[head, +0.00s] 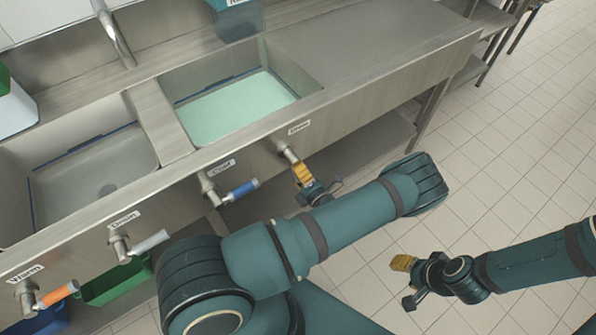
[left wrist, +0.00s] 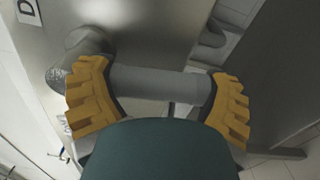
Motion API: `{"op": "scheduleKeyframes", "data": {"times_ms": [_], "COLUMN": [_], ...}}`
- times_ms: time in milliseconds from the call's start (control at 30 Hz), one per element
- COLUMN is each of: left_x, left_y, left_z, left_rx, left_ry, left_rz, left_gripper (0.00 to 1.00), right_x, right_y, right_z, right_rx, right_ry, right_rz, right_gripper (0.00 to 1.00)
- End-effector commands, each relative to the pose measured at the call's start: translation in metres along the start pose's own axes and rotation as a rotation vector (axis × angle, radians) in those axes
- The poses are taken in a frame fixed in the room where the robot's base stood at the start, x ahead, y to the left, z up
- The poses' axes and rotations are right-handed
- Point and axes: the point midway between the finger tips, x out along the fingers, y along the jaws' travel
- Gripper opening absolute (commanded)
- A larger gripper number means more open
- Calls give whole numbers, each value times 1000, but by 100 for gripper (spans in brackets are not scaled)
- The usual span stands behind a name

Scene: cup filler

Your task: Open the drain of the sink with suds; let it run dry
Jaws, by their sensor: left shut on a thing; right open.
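The right basin (head: 240,108) holds pale green liquid; I cannot make out foam on it. The left basin (head: 95,172) shows a grey bottom with a dark round drain and no green liquid. Below the right basin, a drain valve (head: 287,152) sticks out of the front panel under a small label. My left gripper (head: 303,174) is at this valve. In the left wrist view, its orange fingers (left wrist: 160,100) are on both sides of the grey valve handle (left wrist: 158,84), shut on it. My right gripper (head: 404,272) is open and empty over the floor at the right.
Another drain valve with a pale handle (head: 150,243), a valve with a blue handle (head: 240,190) and one with an orange handle (head: 58,293) line the front panel. A faucet (head: 113,38) stands behind the basins. Green (head: 115,283) and blue bins stand below. The right floor is clear.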

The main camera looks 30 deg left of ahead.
Motion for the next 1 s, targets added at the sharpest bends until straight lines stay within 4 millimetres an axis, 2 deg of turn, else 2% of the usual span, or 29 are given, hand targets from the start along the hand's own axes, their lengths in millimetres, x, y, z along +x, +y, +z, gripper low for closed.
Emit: {"op": "scheduleKeyframes", "data": {"times_ms": [167,200,233,267,500,633,767,1000], "left_x": [2,2,2,2,0,-7,-27,-77], "left_y": [2,2,2,2,1,1,0,0], "left_z": [0,0,0,0,0,0,1,0], "left_rx": [-1,-1,-1,-1,-2,-2,-2,-3], "left_ry": [1,1,1,1,0,-1,-2,-1], "left_rz": [7,7,7,7,3,2,1,2], "left_gripper": [38,87,98,100,100,100,100,100], "right_x": [0,0,0,0,0,0,0,0], "right_y": [0,0,0,0,0,0,0,0], "right_z": [0,0,0,0,0,0,0,0], "right_rx": [0,0,0,0,0,0,0,0], "right_ry": [0,0,0,0,0,0,0,0], "right_rz": [0,0,0,0,0,0,0,0], "right_gripper": [47,47,47,47,47,47,47,47]}}
